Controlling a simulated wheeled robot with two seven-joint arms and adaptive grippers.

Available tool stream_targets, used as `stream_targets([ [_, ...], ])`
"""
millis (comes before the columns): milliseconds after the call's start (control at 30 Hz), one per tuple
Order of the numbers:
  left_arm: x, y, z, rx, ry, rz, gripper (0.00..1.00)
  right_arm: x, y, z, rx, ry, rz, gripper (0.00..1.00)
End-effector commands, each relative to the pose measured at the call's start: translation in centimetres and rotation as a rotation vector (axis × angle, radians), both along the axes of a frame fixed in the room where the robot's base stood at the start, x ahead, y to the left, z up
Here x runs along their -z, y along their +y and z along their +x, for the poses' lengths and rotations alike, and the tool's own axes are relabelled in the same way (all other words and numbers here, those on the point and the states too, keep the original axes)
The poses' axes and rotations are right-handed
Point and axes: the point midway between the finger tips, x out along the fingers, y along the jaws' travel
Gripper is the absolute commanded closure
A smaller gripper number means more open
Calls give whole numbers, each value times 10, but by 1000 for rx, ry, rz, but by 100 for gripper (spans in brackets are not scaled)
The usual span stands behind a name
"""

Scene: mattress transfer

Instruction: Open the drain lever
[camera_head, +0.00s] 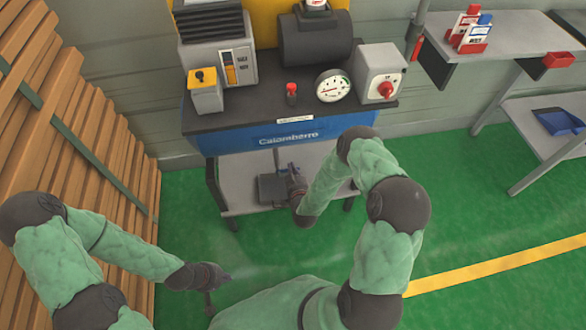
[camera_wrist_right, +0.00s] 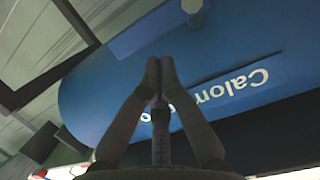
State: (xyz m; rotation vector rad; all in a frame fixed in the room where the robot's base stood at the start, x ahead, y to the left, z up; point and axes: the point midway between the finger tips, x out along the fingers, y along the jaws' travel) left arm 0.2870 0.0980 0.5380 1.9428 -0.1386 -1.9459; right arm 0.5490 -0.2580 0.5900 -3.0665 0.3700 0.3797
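The machine with the blue "Calomberro" tank (camera_head: 285,134) stands at the back centre. My right gripper (camera_head: 278,160) reaches in low at the tank's front, partly hidden by its own wrist. In the right wrist view, the right gripper's fingertips (camera_wrist_right: 161,65) are together in front of the blue tank (camera_wrist_right: 100,95), with nothing clearly held between them. A small grey fitting (camera_wrist_right: 191,6) shows just beyond the fingertips; I cannot tell whether it is the drain lever. My left gripper (camera_head: 216,282) hangs low over the green floor, far from the tank; its opening is unclear.
The machine's top carries a pressure gauge (camera_head: 333,86), a grey box with a red knob (camera_head: 380,74) and a black motor (camera_head: 315,38). Wooden slats (camera_head: 60,110) stand at the left. A grey shelf unit (camera_head: 515,40) stands at the right. Green floor lies clear in front.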

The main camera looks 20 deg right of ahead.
Motion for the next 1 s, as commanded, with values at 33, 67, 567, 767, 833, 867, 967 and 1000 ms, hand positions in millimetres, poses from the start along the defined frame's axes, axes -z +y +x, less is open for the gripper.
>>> stream_targets([
  [33,2,0,0,0,0,0,100,2,0,0,1,-1,0,100],
  [67,2,0,0,0,0,0,100,3,0,0,1,-1,0,100],
  [567,2,0,0,0,0,0,100,4,-1,0,2,-4,10,100],
  [767,2,0,0,0,0,0,100,6,-3,-1,2,-13,50,100],
  [833,2,0,0,0,0,0,100,6,-3,-1,1,-16,60,100],
  [867,2,0,0,0,0,0,100,7,-3,-1,1,-17,64,100],
  [967,2,0,0,0,0,0,100,8,-3,-1,2,-20,78,100],
  [1000,2,0,0,0,0,0,100,8,-4,-1,1,-22,85,100],
])
